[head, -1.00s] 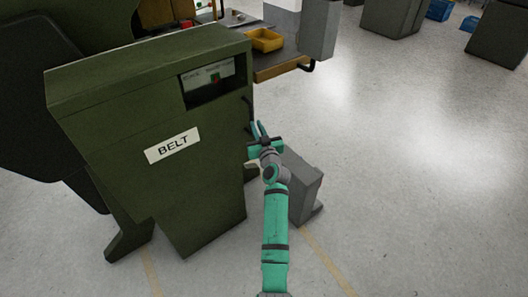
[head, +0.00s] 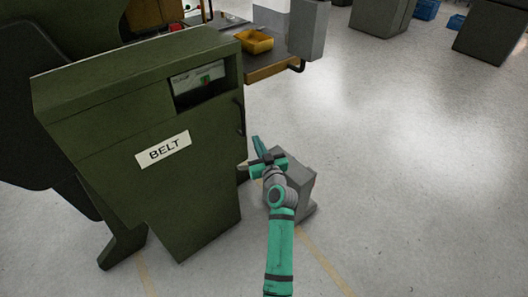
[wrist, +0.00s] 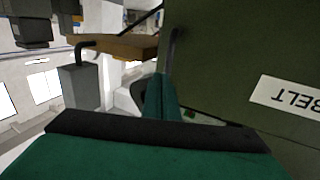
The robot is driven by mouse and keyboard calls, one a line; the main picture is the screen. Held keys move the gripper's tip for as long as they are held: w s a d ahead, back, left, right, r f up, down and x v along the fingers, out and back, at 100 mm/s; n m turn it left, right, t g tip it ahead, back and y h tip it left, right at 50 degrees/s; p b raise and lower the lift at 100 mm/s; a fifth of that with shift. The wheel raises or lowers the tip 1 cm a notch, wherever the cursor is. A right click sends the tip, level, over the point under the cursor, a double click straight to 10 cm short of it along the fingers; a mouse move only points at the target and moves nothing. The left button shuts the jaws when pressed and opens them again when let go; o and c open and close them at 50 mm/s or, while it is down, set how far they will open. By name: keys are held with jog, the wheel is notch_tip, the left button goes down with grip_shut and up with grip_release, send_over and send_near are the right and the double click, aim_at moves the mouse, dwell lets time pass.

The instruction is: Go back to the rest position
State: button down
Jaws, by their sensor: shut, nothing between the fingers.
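My gripper (head: 257,146) is at the end of my green and grey arm, in the lower middle of the head view. It is shut and empty, its fingers pointing up and away. It is in front of the right side of the dark green cabinet (head: 205,190) with the BELT label (head: 163,149). In the wrist view the green gripper fingers (wrist: 160,98) show at the centre, and the BELT label (wrist: 290,98) is at the right.
A grey box (head: 296,180) stands on the floor behind my gripper. A yellow tray (head: 254,41) is on the bench. The floor to the right is open.

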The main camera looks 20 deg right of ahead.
jog(key=s+a+f+m+g+h, duration=0.1)
jog(key=s+a+f, duration=0.3)
jog(key=s, duration=0.6)
jog(key=s+a+f+m+h, duration=0.1)
jog(key=s+a+f, duration=0.2)
jog(key=s+f, duration=0.55)
jog(key=s+a+f+g+h, duration=0.1)
jog(key=s+a+f, duration=0.25)
jog(key=s, duration=0.85)
jog(key=s+a+r, duration=0.2)
jog(key=s+r, duration=0.1)
jog(key=s, duration=0.6)
jog(key=s+a+r+n+y, duration=0.1)
jog(key=s+a+r, duration=0.1)
jog(key=s, duration=0.7)
jog(key=s+a+r, duration=0.2)
jog(key=s+r, duration=0.2)
jog(key=s, duration=0.5)
jog(key=shift+r+g+y, duration=0.2)
jog(key=shift+g+y, duration=0.1)
jog(key=shift+y, duration=0.1)
